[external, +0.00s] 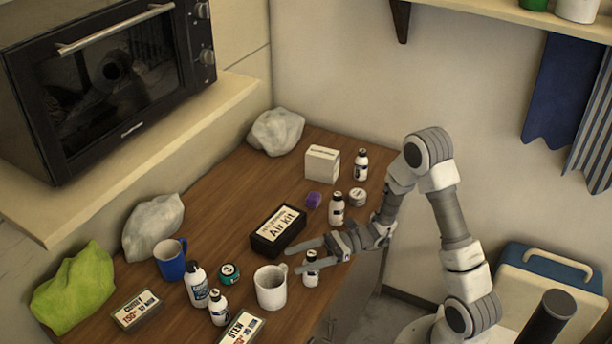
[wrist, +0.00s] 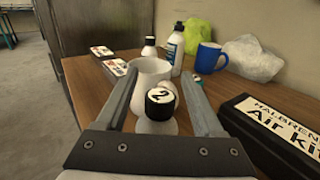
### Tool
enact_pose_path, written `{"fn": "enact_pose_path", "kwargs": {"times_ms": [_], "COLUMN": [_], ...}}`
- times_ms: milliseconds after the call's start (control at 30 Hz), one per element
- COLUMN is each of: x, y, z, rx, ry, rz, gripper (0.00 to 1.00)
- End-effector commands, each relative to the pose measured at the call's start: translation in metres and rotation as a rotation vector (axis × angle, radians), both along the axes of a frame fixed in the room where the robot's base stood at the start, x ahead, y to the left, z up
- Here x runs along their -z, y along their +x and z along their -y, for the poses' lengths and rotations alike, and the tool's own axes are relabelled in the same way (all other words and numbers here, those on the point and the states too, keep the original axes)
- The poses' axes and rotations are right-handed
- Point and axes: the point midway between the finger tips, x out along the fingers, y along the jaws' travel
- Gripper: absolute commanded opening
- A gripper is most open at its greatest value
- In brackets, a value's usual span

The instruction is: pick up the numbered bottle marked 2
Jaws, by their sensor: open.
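The bottle marked 2 (wrist: 160,102) is a white bottle with a black cap; a white disc on the cap shows the number 2. In the wrist view it stands between my fingers, nearer the left one. In the external view this bottle (external: 311,276) stands on the table at the front right, partly hidden by a finger. My gripper (external: 294,258) is open around it, and the wrist view shows both fingers (wrist: 162,76) apart. I cannot tell whether either finger touches it.
A white mug (external: 271,288) stands just beyond the bottle. A black Air kit box (external: 266,243) lies beside my gripper. Several other bottles, a blue mug (external: 170,260) and sign boxes (external: 136,310) stand on the wooden table.

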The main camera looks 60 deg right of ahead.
Motion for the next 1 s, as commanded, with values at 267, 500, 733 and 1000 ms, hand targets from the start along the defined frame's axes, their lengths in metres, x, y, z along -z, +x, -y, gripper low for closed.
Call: {"fn": "enact_pose_path", "kwargs": {"times_ms": [267,500,733,1000], "x": [0.0000,-0.0001,-0.0001,-0.0001], "y": [0.0013,0.0012,0.0011,0.0011], "z": [-0.0010,-0.0009,-0.0008,-0.0007], "rx": [0.001,0.001,0.001,0.001], "ry": [0.000,0.000,0.000,0.000], "rz": [0.000,0.000,0.000,0.000], "gripper": [0.62,0.19,0.00,0.00]}}
